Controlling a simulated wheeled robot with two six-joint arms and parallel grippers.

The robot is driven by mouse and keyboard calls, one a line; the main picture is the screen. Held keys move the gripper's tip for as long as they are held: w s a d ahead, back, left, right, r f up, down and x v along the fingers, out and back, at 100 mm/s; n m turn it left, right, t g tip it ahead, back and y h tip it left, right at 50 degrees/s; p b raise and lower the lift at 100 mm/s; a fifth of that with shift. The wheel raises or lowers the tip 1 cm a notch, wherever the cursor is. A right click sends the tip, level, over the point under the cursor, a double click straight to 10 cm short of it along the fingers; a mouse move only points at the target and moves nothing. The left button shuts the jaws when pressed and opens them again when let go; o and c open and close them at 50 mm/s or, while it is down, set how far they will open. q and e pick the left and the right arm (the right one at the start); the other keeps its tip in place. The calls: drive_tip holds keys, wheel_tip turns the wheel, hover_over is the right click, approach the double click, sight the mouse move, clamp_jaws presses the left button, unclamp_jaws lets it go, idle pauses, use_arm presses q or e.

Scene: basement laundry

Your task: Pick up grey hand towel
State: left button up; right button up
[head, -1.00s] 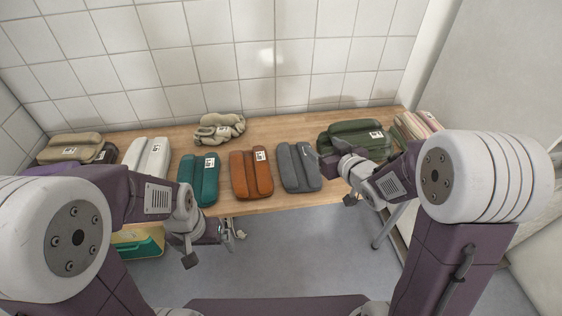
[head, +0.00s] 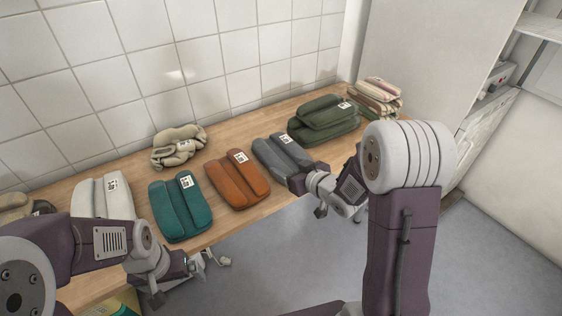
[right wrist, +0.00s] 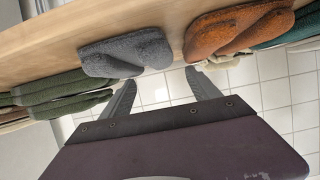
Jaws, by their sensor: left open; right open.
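The grey hand towel (head: 276,152) lies folded on the wooden table, between the orange towel and the green stack, with a white tag on top. My right gripper (head: 309,196) is at the table's front edge by the towel's near right end, partly hiding that end. In the right wrist view its two fingers (right wrist: 163,92) are spread with nothing between them, and the grey towel (right wrist: 125,54) lies beyond them, apart from them. My left gripper (head: 176,282) is open and empty in front of the table, below the teal towel.
An orange towel (head: 237,180), a teal towel (head: 180,208) and a white towel (head: 103,199) lie left of the grey one. A green stack (head: 322,120) and striped towels (head: 379,97) lie right. A beige bundle (head: 178,147) lies behind. The floor (head: 290,255) in front is clear.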

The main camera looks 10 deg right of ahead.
sight(274, 159)
drive_tip(key=shift+a, duration=0.1)
drive_tip(key=b+x, duration=0.1)
drive_tip(key=x, duration=0.2)
drive_tip(key=shift+w+a+f, duration=0.15)
drive_tip(key=shift+w, duration=0.05)
drive_tip(key=b+x, duration=0.1)
drive_tip(key=x, duration=0.3)
drive_tip(key=shift+w+f, duration=0.1)
drive_tip(key=shift+w, duration=0.3)
drive_tip(key=shift+w+a+f, duration=0.1)
drive_tip(key=shift+w+a, duration=0.05)
drive_tip(key=shift+w, duration=0.3)
drive_tip(key=shift+s, duration=0.1)
drive_tip(key=shift+c, duration=0.9)
clamp_jaws()
